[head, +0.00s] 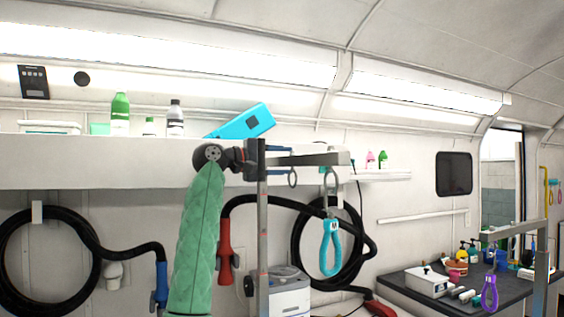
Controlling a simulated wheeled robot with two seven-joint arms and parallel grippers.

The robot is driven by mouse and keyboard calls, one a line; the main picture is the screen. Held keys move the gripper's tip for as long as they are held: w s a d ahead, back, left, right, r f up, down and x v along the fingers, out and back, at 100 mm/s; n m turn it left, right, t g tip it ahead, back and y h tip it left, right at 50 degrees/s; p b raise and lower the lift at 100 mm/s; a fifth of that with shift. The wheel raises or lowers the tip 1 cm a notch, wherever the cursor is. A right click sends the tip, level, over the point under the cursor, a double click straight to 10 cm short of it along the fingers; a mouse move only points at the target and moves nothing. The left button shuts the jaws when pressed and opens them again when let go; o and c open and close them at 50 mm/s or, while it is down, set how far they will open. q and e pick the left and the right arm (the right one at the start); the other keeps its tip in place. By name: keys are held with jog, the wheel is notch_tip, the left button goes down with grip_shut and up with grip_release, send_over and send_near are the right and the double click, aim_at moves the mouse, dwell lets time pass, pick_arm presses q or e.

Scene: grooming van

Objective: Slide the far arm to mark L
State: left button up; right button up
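A grey upright post (263,225) stands near the middle, with small reddish marks on its face too small to read. A dark clamp (252,154) sits near its top, and a horizontal grey arm (310,159) runs right from there. A cyan loop (330,246) hangs from this arm. My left arm, in a green sleeve, rises from below. My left gripper (238,158) is at the left side of the clamp; its fingers are dark against it, so whether they grip is unclear. A second post (541,265) with its own arm (510,229) stands at the right. My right gripper is out of view.
A purple loop (489,294) hangs at the right before a dark table (399,293) holding bottles and a white box. A white shelf (90,174) with bottles and a tilted blue box (240,121) runs behind. Black hoses (88,232) hang on the wall.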

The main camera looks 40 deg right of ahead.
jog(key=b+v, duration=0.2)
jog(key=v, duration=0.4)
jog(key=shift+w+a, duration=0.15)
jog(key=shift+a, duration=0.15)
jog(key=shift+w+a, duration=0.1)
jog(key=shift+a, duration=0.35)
pick_arm(q)
jog(key=shift+t+h, duration=0.4)
jog(key=d+f, duration=0.1)
jog(key=f, duration=0.1)
jog(key=w+d+f, duration=0.1)
jog(key=d+f, duration=0.1)
jog(key=shift+w, duration=0.1)
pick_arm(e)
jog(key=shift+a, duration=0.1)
pick_arm(q)
jog(key=shift+d+r, duration=0.15)
jog(key=shift+r, duration=0.1)
jog(key=shift+a, duration=0.2)
